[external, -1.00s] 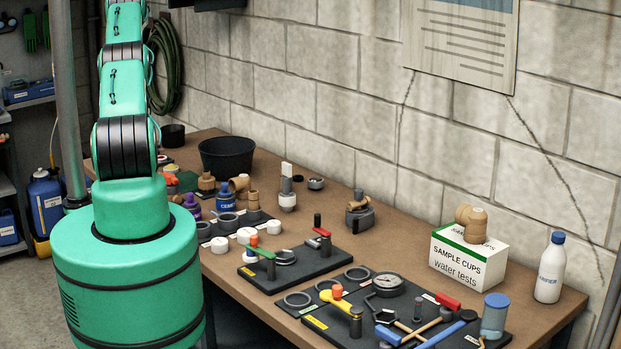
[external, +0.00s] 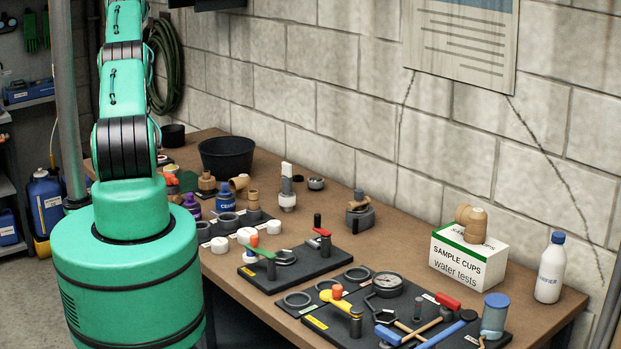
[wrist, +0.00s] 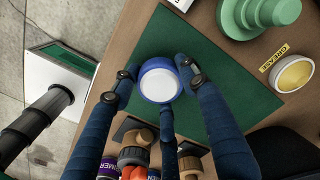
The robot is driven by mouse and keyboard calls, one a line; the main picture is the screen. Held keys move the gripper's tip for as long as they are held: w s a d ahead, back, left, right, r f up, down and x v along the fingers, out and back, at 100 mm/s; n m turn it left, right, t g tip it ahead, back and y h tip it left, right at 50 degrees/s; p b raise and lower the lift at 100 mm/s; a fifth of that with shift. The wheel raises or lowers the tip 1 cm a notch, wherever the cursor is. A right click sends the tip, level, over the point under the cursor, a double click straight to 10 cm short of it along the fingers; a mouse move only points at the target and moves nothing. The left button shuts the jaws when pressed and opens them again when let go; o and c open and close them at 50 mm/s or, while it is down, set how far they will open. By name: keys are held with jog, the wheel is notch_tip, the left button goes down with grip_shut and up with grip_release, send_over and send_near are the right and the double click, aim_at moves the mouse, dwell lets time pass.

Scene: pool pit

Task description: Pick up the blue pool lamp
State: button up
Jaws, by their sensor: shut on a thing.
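The blue pool lamp (wrist: 159,83) shows in the wrist view as a round thing with a blue rim and a pale white face. It is over the dark green mat (wrist: 225,85); I cannot tell whether it touches it. My gripper (wrist: 158,76) has dark blue fingers, one on the left and one on the right of the lamp and one below it. It is shut on the lamp. In the external view my gripper and the lamp are hidden or out of frame.
In the wrist view a green stepped fitting (wrist: 258,14) and a grease tin (wrist: 293,74) lie right of the lamp. Several fittings and bottles, one an orange-topped piece (wrist: 134,172), stand below. The bench edge is at left. A black tub (external: 227,155) stands by the wall.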

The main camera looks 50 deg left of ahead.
jog(key=shift+r, duration=0.75)
jog(key=shift+s+d+r, duration=0.2)
jog(key=shift+d+r, duration=0.2)
jog(key=shift+r, duration=0.2)
jog(key=s+d, duration=0.2)
jog(key=d, duration=0.2)
jog(key=s+d+r+b, duration=0.1)
jog(key=s+d, duration=0.1)
jog(key=d, duration=0.3)
jog(key=s+d+b, duration=0.1)
jog(key=s+d, duration=0.1)
jog(key=d, duration=0.2)
jog(key=shift+s+d+r, duration=0.2)
jog(key=shift+s+d, duration=0.1)
jog(key=shift+s, duration=0.1)
